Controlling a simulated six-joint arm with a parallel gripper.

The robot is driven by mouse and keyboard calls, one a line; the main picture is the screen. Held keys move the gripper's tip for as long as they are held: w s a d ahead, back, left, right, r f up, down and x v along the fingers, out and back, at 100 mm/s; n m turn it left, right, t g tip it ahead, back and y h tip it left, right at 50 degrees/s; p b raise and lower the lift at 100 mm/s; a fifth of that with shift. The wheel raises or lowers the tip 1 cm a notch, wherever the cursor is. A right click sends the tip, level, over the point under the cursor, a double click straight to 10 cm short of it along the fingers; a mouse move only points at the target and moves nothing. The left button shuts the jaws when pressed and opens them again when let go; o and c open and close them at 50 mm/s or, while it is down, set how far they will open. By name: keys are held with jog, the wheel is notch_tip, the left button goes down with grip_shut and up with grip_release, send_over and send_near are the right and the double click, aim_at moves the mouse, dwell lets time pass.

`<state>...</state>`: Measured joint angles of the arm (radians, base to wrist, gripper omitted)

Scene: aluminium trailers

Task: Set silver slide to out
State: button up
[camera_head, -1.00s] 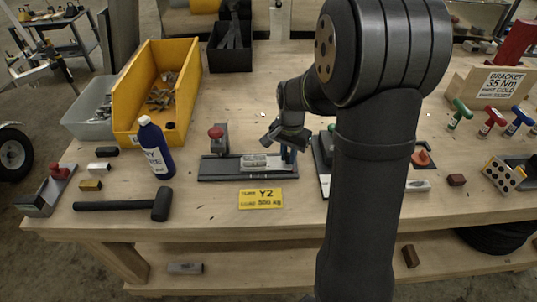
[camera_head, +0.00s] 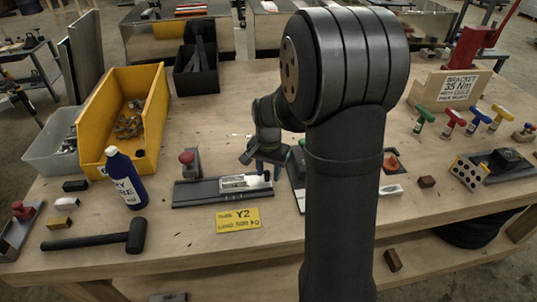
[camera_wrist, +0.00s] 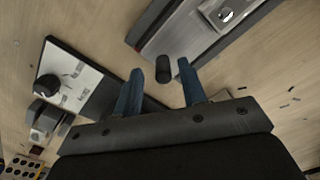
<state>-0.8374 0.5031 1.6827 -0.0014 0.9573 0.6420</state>
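My gripper (camera_head: 266,170) points down at the unit's right end. In the wrist view, my gripper (camera_wrist: 160,88) is open, its two blue fingers apart. A short dark peg (camera_wrist: 163,68) shows between the fingertips, at the edge of the silver unit (camera_wrist: 180,30). I cannot tell whether the fingers touch it.
Another dark-based unit (camera_wrist: 85,85) lies close by, partly hidden by my arm in the head view. The yellow label (camera_head: 238,220) lies in front.

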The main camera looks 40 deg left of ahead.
notch_tip(320, 180, up, 17)
dwell(0.4)
jog(key=shift+f, duration=0.1)
notch_tip(320, 180, down, 17)
jog(key=shift+a+f, duration=0.1)
jog(key=shift+f, duration=0.1)
jog(key=shift+s, duration=0.1)
dwell(0.6)
jog(key=shift+r, duration=0.15)
